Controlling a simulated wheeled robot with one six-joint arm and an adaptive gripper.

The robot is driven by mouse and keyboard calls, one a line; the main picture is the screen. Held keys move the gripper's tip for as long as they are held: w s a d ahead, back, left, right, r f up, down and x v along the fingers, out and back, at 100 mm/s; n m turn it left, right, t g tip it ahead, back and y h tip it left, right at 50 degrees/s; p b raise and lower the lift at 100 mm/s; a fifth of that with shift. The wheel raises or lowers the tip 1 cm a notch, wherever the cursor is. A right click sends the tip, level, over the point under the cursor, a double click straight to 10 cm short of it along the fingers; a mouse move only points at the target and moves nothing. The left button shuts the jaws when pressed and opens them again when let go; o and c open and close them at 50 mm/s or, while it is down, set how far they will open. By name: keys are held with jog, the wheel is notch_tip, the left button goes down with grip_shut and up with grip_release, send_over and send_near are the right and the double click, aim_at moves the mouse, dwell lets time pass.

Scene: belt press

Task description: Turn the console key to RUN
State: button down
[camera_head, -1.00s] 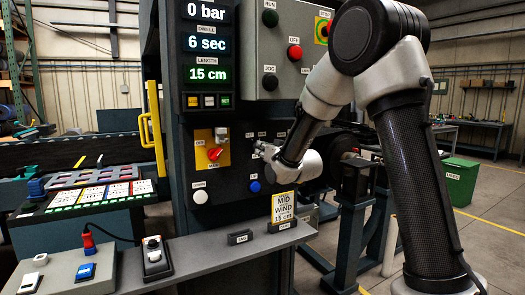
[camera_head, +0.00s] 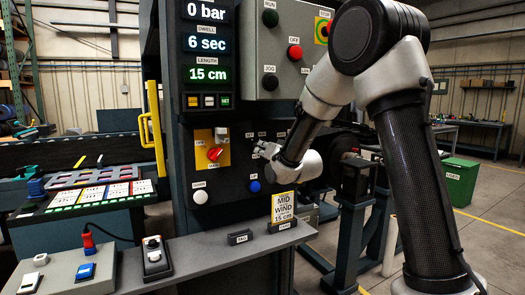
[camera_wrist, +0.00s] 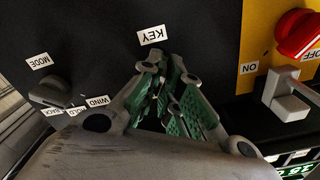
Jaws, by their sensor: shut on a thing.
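My gripper (camera_head: 262,151) is at the dark console panel (camera_head: 232,180), right of the red rotary switch. In the wrist view, which is upside down, its green-padded fingers (camera_wrist: 168,92) are closed together just by the KEY label (camera_wrist: 155,35). They are shut on the console key, which the fingers hide. I cannot tell which position the key points to. Small labels sit above the gripper in the head view, too small to read surely.
A red switch (camera_head: 215,154) on a yellow plate with a grey latch (camera_wrist: 287,98) is close beside the gripper. A MODE knob (camera_wrist: 50,92) is on the other side. White (camera_head: 200,197) and blue (camera_head: 255,187) buttons are below. A shelf (camera_head: 215,252) juts out underneath.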

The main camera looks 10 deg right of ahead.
jog(key=c, duration=1.6)
grip_release()
jog(key=v, duration=1.2)
